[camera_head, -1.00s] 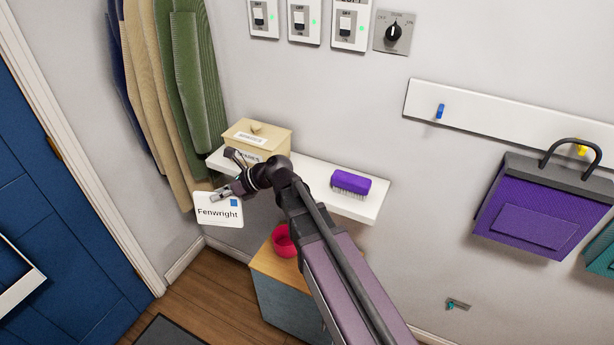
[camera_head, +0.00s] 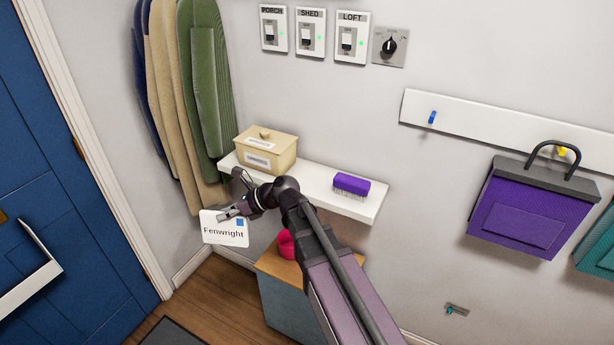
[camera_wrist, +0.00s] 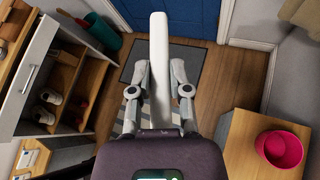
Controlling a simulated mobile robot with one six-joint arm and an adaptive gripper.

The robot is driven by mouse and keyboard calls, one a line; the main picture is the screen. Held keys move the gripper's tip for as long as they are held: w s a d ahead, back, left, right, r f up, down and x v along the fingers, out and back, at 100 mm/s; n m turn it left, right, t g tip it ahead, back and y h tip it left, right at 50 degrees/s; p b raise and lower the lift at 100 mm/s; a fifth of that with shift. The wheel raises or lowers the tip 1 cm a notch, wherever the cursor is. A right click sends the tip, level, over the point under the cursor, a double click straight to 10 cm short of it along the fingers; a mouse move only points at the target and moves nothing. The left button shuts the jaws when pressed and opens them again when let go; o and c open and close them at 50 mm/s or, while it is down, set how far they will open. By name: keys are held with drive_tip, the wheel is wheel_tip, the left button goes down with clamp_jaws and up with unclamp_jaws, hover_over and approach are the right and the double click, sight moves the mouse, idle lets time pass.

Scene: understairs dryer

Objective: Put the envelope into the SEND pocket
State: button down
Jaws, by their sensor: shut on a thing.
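The envelope (camera_head: 224,230) is a white card with the name "Fenwright" and a blue square at its upper right corner. My gripper (camera_head: 230,212) is shut on its upper edge and holds it in the air, left of the shelf. In the wrist view my gripper (camera_wrist: 158,75) has a finger on each side of the envelope (camera_wrist: 159,45), which shows edge-on as a white strip. No pocket with a readable SEND label is in view.
A white shelf (camera_head: 311,190) carries a cream box (camera_head: 268,150) and a purple brush (camera_head: 351,185). Coats (camera_head: 207,80) hang at left. A white-edged fitting (camera_head: 35,280) is by the blue door (camera_head: 80,200). A pink bowl (camera_wrist: 281,149) stands on a cabinet (camera_wrist: 235,150).

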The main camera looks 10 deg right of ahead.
drive_tip(key=shift+w+d, duration=0.1)
drive_tip(key=shift+d, duration=0.15)
drive_tip(key=w+d+r+t+p, duration=0.1)
drive_tip(key=w+d+r+p, duration=0.3)
drive_tip(key=d, duration=0.5)
drive_tip(key=w+d+r+m+t+h+p, duration=0.1)
drive_tip(key=w+d+r+t+p, duration=0.1)
drive_tip(key=w+d+r+p, duration=0.3)
drive_tip(key=w+d+r+m+t+h+p, duration=0.1)
drive_tip(key=w+d+r+p, duration=0.4)
drive_tip(key=w+d, duration=0.5)
drive_tip(key=d+t, duration=0.1)
drive_tip(key=d, duration=0.2)
drive_tip(key=shift+w, duration=0.25)
wheel_tip(320, 180, down, 6)
drive_tip(key=b, duration=0.6)
drive_tip(key=shift+f, duration=0.15)
drive_tip(key=shift+f+t, duration=0.1)
drive_tip(key=shift+t, duration=0.2)
drive_tip(key=shift+f+b, duration=1.75)
drive_tip(key=shift+b, duration=0.15)
